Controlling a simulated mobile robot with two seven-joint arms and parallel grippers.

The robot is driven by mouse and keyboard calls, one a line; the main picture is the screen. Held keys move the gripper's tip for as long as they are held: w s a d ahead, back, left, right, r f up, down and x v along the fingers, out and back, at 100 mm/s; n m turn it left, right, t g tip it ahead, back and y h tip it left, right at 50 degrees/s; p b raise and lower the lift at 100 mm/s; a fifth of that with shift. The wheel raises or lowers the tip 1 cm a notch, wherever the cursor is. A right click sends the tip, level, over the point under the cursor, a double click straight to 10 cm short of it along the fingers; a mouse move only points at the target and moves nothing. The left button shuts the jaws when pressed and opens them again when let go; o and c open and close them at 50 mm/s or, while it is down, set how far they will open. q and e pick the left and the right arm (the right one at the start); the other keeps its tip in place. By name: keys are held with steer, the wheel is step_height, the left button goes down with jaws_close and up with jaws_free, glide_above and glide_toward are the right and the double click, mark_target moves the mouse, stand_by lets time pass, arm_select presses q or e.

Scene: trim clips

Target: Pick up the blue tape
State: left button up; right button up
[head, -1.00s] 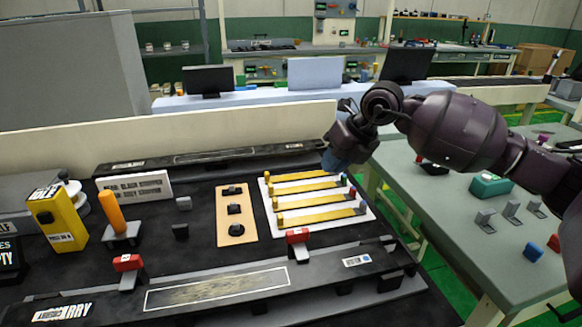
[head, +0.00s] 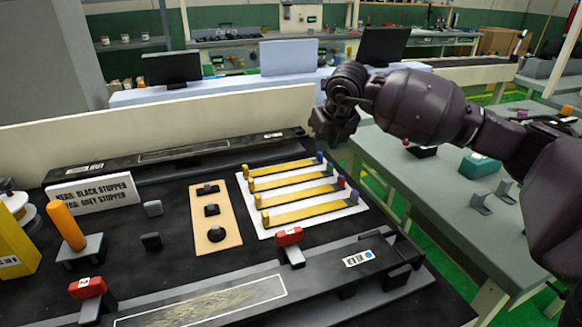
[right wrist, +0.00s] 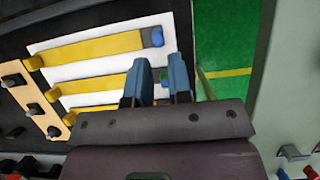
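A white board (head: 297,228) holds several yellow strips, each with a coloured block at its right end. No separate roll of blue tape is plain to see. My right gripper (head: 334,128) is above and just beyond the far right corner of the board. In the right wrist view its two blue fingers (right wrist: 160,78) are apart and empty, below the far strip's blue end (right wrist: 157,37). My left gripper is out of view.
Left of the board is a tan plate (head: 214,220) with black knobs. A dark rail with a red clamp (head: 289,237) runs in front. A cream wall (head: 170,119) stands behind. A green-grey table (head: 420,190) stands to the right across a gap.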

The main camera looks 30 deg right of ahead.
steer(key=b+x, duration=0.1)
steer(key=x, duration=0.3)
steer(key=shift+w+a+f, duration=0.1)
steer(key=shift+w+f, duration=0.2)
steer(key=shift+f, duration=0.05)
jaws_close()
step_height(320, 180, up, 20)
steer(key=p, duration=0.3)
